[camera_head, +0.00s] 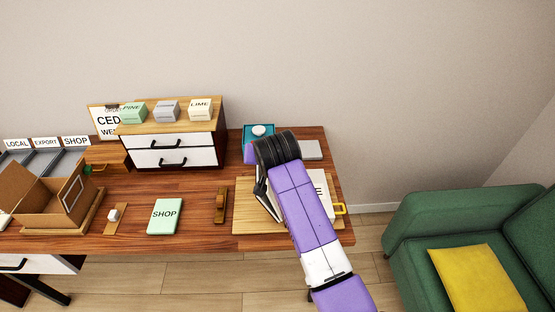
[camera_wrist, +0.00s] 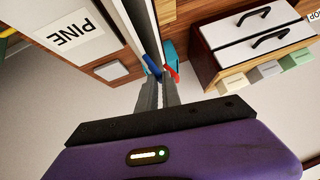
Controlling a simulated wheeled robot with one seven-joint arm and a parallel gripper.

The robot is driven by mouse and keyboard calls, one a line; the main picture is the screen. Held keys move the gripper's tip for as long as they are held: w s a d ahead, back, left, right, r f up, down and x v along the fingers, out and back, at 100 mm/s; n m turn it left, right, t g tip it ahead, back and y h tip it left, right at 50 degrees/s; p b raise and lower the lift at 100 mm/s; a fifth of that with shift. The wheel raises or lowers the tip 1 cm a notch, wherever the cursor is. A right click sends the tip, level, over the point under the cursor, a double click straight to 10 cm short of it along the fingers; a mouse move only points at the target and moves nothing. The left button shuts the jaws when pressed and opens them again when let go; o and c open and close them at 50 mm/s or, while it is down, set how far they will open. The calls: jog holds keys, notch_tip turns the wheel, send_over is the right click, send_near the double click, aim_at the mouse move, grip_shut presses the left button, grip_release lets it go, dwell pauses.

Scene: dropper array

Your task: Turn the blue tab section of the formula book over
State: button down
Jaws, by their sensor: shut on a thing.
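The formula book lies open on a wooden board (camera_head: 240,215) at the right of the desk, mostly hidden by my arm in the head view. Its right page (camera_head: 318,186) shows part of a word, and a yellow tab (camera_head: 340,209) sticks out at its right edge. In the wrist view a page reads PINE (camera_wrist: 75,38). My gripper (camera_wrist: 157,84) is shut at the blue tab (camera_wrist: 151,67), on the edge of a raised, tilted section (camera_wrist: 138,25). A red tab (camera_wrist: 173,73) shows just beside it.
A teal tray (camera_head: 249,130) with a white round item stands behind the book, beside a grey slab (camera_head: 311,150). A drawer unit (camera_head: 174,150) stands left of them. A green SHOP book (camera_head: 165,216) and a wooden block (camera_head: 220,205) lie left of the board.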

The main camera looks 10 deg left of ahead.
jog(key=shift+s+a+f, duration=0.2)
jog(key=shift+a+f, duration=0.05)
jog(key=shift+a, duration=0.4)
jog(key=shift+s+a+f, duration=0.15)
jog(key=shift+a+f, duration=0.05)
jog(key=shift+a, duration=0.45)
jog(key=c, duration=1.5)
grip_release()
jog(key=shift+c, duration=0.2)
jog(key=b+v, duration=0.1)
jog(key=v, duration=0.6)
jog(key=shift+s+d+r, duration=0.15)
jog(key=shift+s+r, duration=0.1)
jog(key=shift+s, duration=0.05)
